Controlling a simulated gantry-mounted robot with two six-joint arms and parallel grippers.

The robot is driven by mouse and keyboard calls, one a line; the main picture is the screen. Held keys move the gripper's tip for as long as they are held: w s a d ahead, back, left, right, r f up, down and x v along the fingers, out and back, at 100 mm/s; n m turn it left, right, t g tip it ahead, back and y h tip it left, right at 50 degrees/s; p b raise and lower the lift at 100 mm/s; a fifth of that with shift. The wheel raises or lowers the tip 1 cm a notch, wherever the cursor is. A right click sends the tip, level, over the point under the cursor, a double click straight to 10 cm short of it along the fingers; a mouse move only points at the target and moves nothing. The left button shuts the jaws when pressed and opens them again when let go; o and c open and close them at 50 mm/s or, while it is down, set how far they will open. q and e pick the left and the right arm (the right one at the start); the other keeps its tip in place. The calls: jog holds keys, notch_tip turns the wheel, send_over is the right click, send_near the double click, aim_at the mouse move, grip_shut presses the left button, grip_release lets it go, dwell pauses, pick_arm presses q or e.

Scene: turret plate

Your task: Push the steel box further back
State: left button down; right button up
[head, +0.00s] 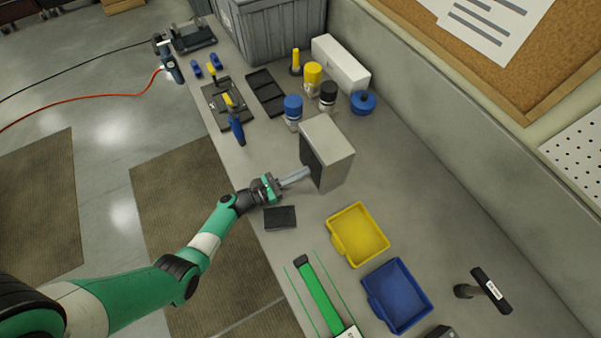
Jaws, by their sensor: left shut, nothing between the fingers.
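The steel box (333,147) is a light grey block with a dark front face, standing upright on the grey workbench (391,191). My left gripper (308,173) reaches in from the left. Its fingers are shut with nothing between them, and their tips are at the box's dark front face near its lower part. I cannot tell whether they touch it. My right gripper is not in view.
Blue (293,108), black-capped (328,94) and yellow (313,74) containers and a blue round item (363,102) stand behind the box. A yellow tray (345,246) and blue tray (374,302) lie nearer. A wall (440,135) bounds the bench's right side.

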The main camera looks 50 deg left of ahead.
pick_arm(q)
jog(key=b+x, duration=0.3)
jog(key=x, duration=0.3)
jog(key=shift+w+f, duration=0.1)
jog(key=shift+f, duration=0.05)
jog(key=shift+w, duration=0.2)
jog(key=shift+r, duration=0.2)
